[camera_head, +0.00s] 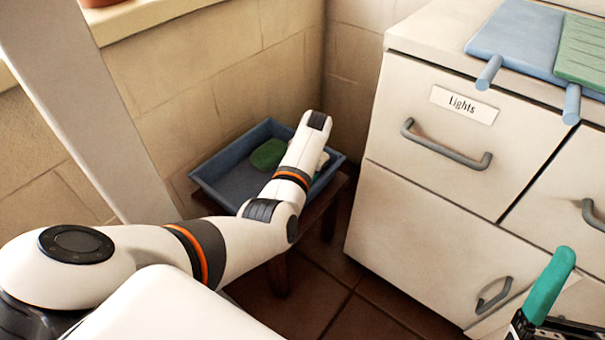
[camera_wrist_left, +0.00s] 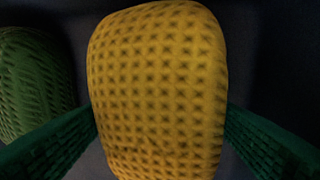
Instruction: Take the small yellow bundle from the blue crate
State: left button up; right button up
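The small yellow bundle (camera_wrist_left: 158,90) has a dimpled, woven surface and fills the middle of the left wrist view, very close to the camera. My left gripper (camera_wrist_left: 162,118) has one green finger on each side of it. Both fingers meet its outline, but their tips are hidden, so I cannot tell if they press on it. In the head view my left arm reaches down into the blue crate (camera_head: 222,158) and hides the gripper and most of the bundle. My right gripper (camera_head: 548,290) shows only partly at the lower right, with one teal finger clear.
A green bundle (camera_head: 268,154) lies in the crate left of my arm; it also shows in the left wrist view (camera_wrist_left: 35,85). The crate stands on a low brown stool (camera_head: 328,222) by the wall. A white drawer cabinet (camera_head: 440,190) stands close on the right.

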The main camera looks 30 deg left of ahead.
pick_arm(q)
jog(key=c, duration=0.4)
jog(key=shift+c, duration=0.2)
jog(key=shift+r, duration=0.15)
